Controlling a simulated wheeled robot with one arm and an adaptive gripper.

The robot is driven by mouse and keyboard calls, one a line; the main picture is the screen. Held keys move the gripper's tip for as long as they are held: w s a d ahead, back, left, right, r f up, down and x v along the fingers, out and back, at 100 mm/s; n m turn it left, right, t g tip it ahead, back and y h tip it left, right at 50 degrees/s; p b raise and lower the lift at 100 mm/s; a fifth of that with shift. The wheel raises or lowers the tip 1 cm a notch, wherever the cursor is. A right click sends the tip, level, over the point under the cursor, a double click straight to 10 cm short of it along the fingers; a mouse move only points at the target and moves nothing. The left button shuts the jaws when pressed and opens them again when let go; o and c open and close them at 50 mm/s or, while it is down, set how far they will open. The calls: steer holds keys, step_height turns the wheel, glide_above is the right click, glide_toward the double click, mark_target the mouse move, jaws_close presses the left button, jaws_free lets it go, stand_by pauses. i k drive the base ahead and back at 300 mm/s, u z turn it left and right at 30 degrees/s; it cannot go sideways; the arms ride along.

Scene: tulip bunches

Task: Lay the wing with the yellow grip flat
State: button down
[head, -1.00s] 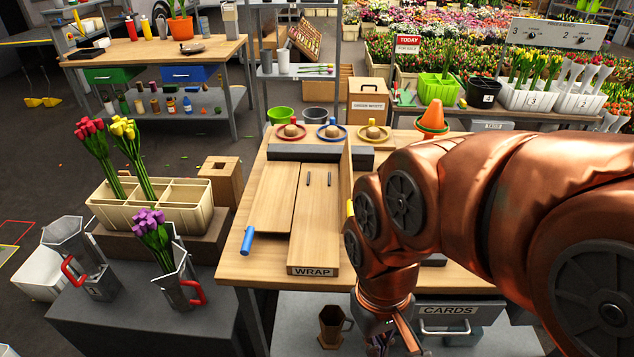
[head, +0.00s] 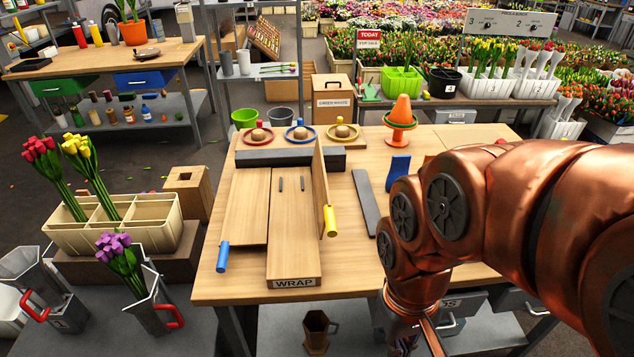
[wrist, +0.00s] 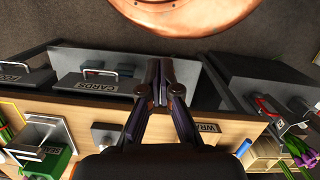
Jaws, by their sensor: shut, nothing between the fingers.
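The wing with the yellow grip (head: 319,190) is a thin wooden board standing nearly upright along the right side of the WRAP board (head: 283,240). Its yellow grip (head: 330,221) sticks out at the near end and is fully visible. The other wing (head: 247,205), with a blue grip (head: 223,257), lies flat on the left. My gripper (wrist: 160,85) is shut and empty in the wrist view. In the head view my wrist hangs low at the table's front edge, right of and nearer than the yellow grip, apart from it; the fingertips are hard to make out there.
A grey bar (head: 365,202), a blue stand (head: 398,170) and an orange cone (head: 401,115) stand right of the wing. A dark block (head: 290,158) lies behind the boards. The CARDS drawer (wrist: 98,85) is below the tabletop. Bare tabletop (head: 350,265) lies right of the WRAP board.

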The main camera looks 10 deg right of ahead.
mark_target(325, 213)
steer(key=z, duration=2.3)
steer(key=k, duration=1.25)
steer(key=u, duration=2.15)
